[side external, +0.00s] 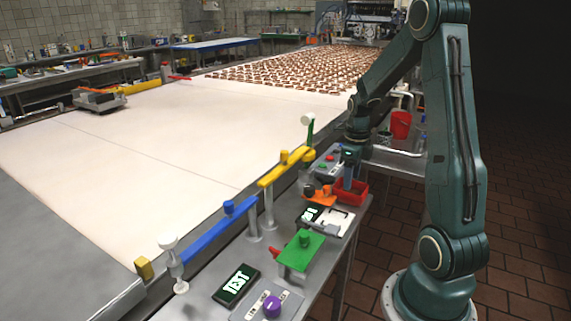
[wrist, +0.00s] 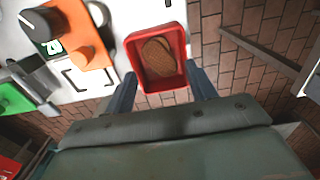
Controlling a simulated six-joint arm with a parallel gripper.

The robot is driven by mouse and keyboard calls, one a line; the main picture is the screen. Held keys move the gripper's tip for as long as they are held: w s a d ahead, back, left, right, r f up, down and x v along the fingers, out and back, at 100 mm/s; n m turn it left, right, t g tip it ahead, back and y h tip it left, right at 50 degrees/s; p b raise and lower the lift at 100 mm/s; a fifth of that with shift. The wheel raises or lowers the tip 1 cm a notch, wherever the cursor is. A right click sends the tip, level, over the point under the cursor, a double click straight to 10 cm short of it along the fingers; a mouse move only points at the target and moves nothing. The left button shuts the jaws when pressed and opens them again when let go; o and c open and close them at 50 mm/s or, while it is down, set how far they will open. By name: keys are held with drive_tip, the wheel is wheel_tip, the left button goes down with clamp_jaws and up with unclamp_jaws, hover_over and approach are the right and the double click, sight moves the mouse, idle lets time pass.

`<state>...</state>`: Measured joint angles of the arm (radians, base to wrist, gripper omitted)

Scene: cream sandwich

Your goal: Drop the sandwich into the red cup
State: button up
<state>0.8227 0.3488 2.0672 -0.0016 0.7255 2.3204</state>
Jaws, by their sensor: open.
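The red cup (wrist: 173,84) is a small open box with rounded corners in the wrist view. The sandwich (wrist: 157,56), brown and round with layers slightly offset, lies inside it. My gripper (wrist: 161,71) is open, with one blue-grey finger on each side of the cup's near end. Nothing is between the fingers at their tips except the view of the cup below. In the side external view my gripper (side external: 348,178) points down over the red cup (side external: 352,196); the sandwich is hidden there by the cup and gripper.
An orange block with a dark knob (wrist: 78,40) stands left of the cup. A green plate (side external: 302,251) and a purple knob (side external: 271,306) are nearer on the bench. The wide pale conveyor (side external: 150,150) carries many brown pieces at its far end. A red bucket (side external: 401,124) stands behind.

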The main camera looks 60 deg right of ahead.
drive_tip(key=shift+r, duration=0.15)
wheel_tip(320, 180, up, 14)
drive_tip(key=shift+f, duration=0.2)
idle(0.4)
idle(0.5)
drive_tip(key=a+r+n+t+h, duration=0.15)
drive_tip(key=a+r+n, duration=0.25)
drive_tip(key=a+n, duration=1.15)
drive_tip(key=s+a+n+t, duration=0.2)
drive_tip(key=s+a+n, duration=0.2)
drive_tip(key=n, duration=0.6)
drive_tip(key=s+a+f+n+t+y, duration=0.1)
drive_tip(key=s+a+n, duration=0.3)
drive_tip(key=a+n, duration=0.4)
drive_tip(key=shift+a+f+n+t, duration=0.25)
drive_tip(key=shift+n+t, duration=0.3)
drive_tip(key=shift+n, duration=0.7)
drive_tip(key=shift+y, duration=0.25)
